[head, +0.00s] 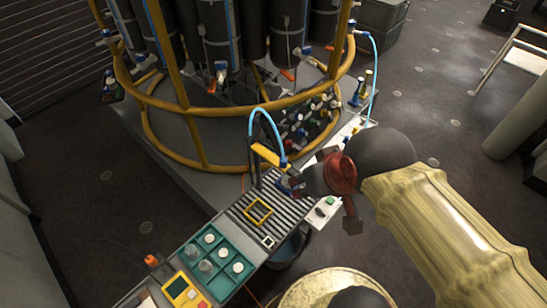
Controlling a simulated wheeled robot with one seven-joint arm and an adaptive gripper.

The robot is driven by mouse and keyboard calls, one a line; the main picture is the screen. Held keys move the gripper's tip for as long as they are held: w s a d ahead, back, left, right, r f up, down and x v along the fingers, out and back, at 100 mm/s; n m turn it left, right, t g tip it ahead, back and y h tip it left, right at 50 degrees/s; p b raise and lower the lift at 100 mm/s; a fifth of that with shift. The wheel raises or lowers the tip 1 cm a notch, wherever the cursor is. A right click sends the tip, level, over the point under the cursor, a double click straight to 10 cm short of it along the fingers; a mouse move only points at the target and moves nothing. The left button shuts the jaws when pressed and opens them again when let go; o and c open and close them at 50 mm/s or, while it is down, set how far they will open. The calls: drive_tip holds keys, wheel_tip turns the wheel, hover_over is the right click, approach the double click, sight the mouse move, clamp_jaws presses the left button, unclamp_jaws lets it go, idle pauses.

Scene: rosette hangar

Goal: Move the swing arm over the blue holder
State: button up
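The swing arm (266,155) is a short yellow bar at the far end of the bench, with a light blue hose arching up from it. A dark blue tip sits at its right end. A small blue part (286,184), perhaps the blue holder, shows just below it on the slatted bench top, partly covered by my gripper. My gripper (304,183) is dark and comes in from the right, close below and right of the swing arm. I cannot tell whether it touches the swing arm or the blue part. Its fingers are too small and dark to read.
The slatted bench (277,220) carries a yellow square frame (257,211). A teal tray (222,285) with several round jars and a yellow device (179,288) stand at the near left. A large yellow-railed rack (215,110) with black cylinders rises behind. Open floor lies left.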

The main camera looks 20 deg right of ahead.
drive_tip(key=shift+c, duration=0.2)
drive_tip(key=shift+d+r+p, duration=0.1)
drive_tip(key=shift+r+p, duration=0.3)
drive_tip(key=shift+p, duration=0.3)
drive_tip(key=shift+c, duration=0.3)
drive_tip(key=n+g+p, duration=0.5)
drive_tip(key=g+p, duration=0.1)
drive_tip(key=p, duration=0.5)
hover_over(293, 172)
wheel_tip(293, 172, down, 14)
drive_tip(key=shift+s+r, duration=0.1)
drive_tip(key=shift+n, duration=0.3)
drive_tip(key=shift+f, duration=0.25)
drive_tip(key=shift+f+b, duration=0.7)
drive_tip(key=shift+f, duration=2.85)
drive_tip(key=shift+c, duration=0.9)
